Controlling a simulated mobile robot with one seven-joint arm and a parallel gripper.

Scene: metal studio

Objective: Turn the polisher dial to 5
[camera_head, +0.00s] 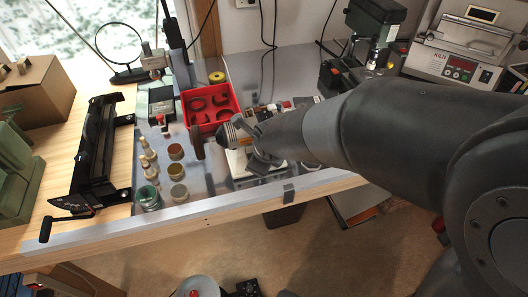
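The polisher (231,134) stands on the metal-topped bench, with a dark round wheel (197,142) on its left end and a pale base (240,166) below. My arm comes in from the right, and my gripper (255,143) is right at the front of the polisher, covering much of its body. The dial and its numbers cannot be made out; they are hidden behind my gripper or too small. I cannot tell whether the fingers touch the polisher or whether they are open or shut.
A red divided tray (210,121) stands behind the polisher. Several small jars (178,172) and bottles stand to its left. A black sheet-metal tool (93,150) is farther left. A drill press (372,30) and a kiln (460,50) are at the back right. The bench's front edge is clear.

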